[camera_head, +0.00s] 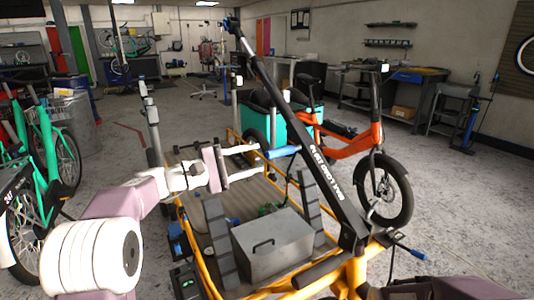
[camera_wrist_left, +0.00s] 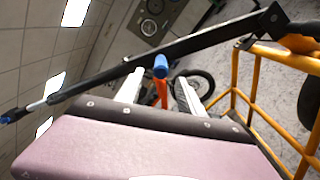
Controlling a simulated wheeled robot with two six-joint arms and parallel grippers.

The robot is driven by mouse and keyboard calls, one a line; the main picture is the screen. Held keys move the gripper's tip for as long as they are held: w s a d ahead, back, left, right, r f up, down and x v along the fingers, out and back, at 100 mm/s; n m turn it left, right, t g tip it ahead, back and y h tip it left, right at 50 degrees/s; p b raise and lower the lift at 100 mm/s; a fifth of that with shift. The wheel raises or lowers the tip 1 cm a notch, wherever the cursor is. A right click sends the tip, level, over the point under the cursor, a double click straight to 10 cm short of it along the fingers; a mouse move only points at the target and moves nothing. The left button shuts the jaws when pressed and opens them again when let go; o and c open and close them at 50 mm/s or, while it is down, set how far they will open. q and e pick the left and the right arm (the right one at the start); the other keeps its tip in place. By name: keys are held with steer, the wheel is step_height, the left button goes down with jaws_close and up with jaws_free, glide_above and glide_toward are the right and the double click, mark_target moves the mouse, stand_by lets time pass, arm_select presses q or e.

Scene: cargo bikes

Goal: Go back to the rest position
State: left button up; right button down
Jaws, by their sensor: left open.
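My left gripper (camera_head: 257,160) reaches in from the left over the yellow cargo bike. Its two white fingers are apart and nothing sits between them. They also show spread in the left wrist view (camera_wrist_left: 160,83). A black bike tube (camera_head: 318,160) with white lettering slants up across the middle, to the right of the fingertips. A blue grip (camera_head: 284,152) lies at this tube, just beyond the fingertips, and shows in the wrist view (camera_wrist_left: 160,66). A purple part of my right arm (camera_head: 450,289) enters at the lower right; its gripper is out of frame.
The cargo deck with its yellow rail (camera_head: 205,272) holds a grey metal box (camera_head: 272,245). An orange bike (camera_head: 350,145) stands behind the tube at the right. Green bikes (camera_head: 45,150) stand at the left. Open floor (camera_head: 455,200) lies at the right.

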arm_select(q)
steer(key=shift+s+a, duration=0.25)
steer(key=shift+a, duration=0.05)
